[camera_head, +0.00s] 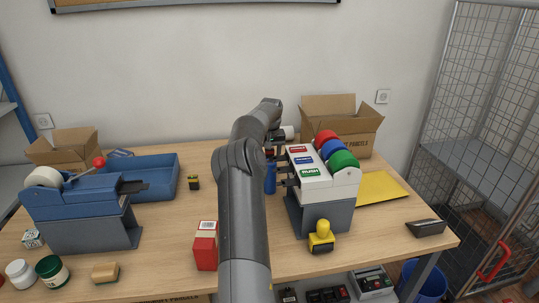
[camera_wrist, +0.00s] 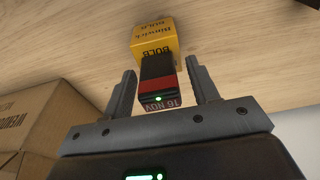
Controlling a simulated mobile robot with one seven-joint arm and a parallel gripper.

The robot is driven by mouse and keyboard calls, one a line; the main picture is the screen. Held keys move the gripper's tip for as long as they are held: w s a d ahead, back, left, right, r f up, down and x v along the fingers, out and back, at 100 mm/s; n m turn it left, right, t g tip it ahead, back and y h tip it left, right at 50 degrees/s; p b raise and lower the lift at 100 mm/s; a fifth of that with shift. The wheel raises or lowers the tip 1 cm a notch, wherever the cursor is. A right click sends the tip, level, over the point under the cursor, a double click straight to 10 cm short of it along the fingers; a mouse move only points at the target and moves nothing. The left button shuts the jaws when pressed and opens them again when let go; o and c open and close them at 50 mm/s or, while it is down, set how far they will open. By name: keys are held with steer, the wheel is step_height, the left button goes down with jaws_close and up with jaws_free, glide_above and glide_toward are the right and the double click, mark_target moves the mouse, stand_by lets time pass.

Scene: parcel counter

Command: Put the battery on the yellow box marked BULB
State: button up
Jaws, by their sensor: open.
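In the wrist view, a yellow box (camera_wrist: 152,36) marked BULB is on the wooden counter. A black block with a red band (camera_wrist: 156,80), marked 16 NOV and showing a small green light, overlaps the box's near end. It may be the battery; I cannot tell whether it rests on the box. My gripper (camera_wrist: 157,80) is open, its fingers on either side of the block with gaps showing. In the head view my arm reaches to the back of the counter, where it hides the yellow box and block.
An open cardboard box (camera_head: 343,118) stands at back right. A rack with coloured rollers (camera_head: 322,185) stands right of my arm, with a blue cylinder (camera_head: 270,177) between. A blue tray (camera_head: 150,178) is at left.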

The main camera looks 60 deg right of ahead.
step_height(320, 180, up, 12)
steer(key=s+a, duration=0.1)
steer(key=shift+s+a+r, duration=0.15)
steer(key=shift+a, duration=0.05)
stand_by(0.3)
steer(key=w+a+r+n+t, duration=0.1)
steer(key=w+a+r, duration=0.1)
steer(key=a+r, duration=0.5)
steer(key=w+a+r+t, duration=0.15)
steer(key=a+r, duration=0.25)
steer(key=a, duration=0.8)
steer(key=s+a+r+n, duration=0.2)
steer(key=a+r, duration=0.1)
steer(key=a, duration=1.6)
steer(key=s+a+f+n+t+y, duration=0.1)
steer(key=s+a+n, duration=0.1)
steer(key=s+a, duration=0.5)
steer(key=s+a+f+n, duration=0.1)
steer(key=s+a+f, duration=0.1)
steer(key=a, duration=0.9)
steer(key=s+a+f+n, duration=0.3)
steer(key=s+a+f, duration=0.5)
steer(key=s, duration=0.3)
steer(key=shift+a+t, duration=0.3)
steer(key=shift+t, duration=0.15)
